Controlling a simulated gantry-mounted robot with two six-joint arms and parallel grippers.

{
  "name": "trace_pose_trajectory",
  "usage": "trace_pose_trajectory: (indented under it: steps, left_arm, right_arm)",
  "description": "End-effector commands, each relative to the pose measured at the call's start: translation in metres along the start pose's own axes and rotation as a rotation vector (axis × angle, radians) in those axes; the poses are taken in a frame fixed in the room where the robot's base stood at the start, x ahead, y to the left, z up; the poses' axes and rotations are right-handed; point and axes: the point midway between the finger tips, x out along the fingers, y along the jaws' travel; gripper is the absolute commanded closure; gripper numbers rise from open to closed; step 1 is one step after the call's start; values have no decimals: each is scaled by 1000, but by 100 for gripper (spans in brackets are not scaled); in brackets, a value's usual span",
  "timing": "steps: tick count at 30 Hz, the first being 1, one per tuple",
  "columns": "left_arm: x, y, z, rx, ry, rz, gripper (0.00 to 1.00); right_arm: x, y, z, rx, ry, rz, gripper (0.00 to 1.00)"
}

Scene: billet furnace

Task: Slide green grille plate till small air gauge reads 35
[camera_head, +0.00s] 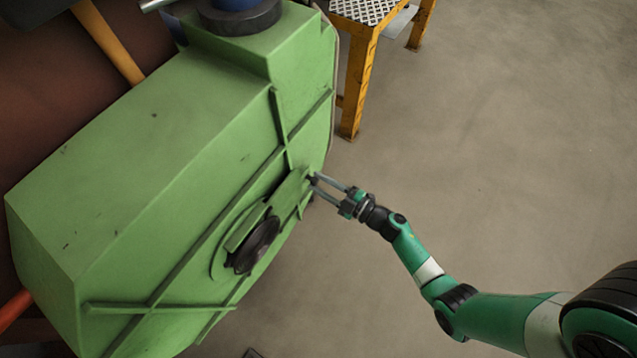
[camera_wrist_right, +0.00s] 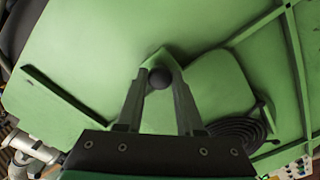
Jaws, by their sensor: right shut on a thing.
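The green grille plate (camera_head: 272,207) is on the side of the large green housing and partly covers a dark round grille (camera_head: 257,245). The plate (camera_wrist_right: 218,88) and the dark rings of the grille (camera_wrist_right: 240,132) also show in the right wrist view. My right gripper (camera_head: 314,181) is at the plate's upper right end. In the wrist view its fingers are closed on a dark round knob (camera_wrist_right: 159,78). I cannot make out the small air gauge or a reading. My left gripper is out of view.
The green housing (camera_head: 150,150) with raised ribs fills the left side. A yellow step stand (camera_head: 358,80) is behind it. The grey floor to the right is clear. A pale panel with small coloured parts (camera_wrist_right: 292,170) shows at the wrist view's lower right corner.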

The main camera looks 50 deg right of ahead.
Motion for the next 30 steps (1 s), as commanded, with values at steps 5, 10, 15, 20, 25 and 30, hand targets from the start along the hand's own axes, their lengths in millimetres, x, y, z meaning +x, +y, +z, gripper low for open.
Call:
trace_pose_trajectory:
  steps: [5,10,15,20,25,30]
  left_arm:
    - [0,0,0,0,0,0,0]
    - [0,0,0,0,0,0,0]
    - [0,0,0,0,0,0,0]
    - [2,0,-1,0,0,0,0]
    - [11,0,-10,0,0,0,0]
    - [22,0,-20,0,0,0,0]
  right_arm:
    - [0,0,0,0,0,0,41]
    - [0,0,0,0,0,0,34]
    - [0,0,0,0,0,0,34]
    - [-3,1,0,0,-1,0,34]
    - [-29,3,-2,3,-5,1,34]
    - [-72,4,-1,2,-9,5,34]
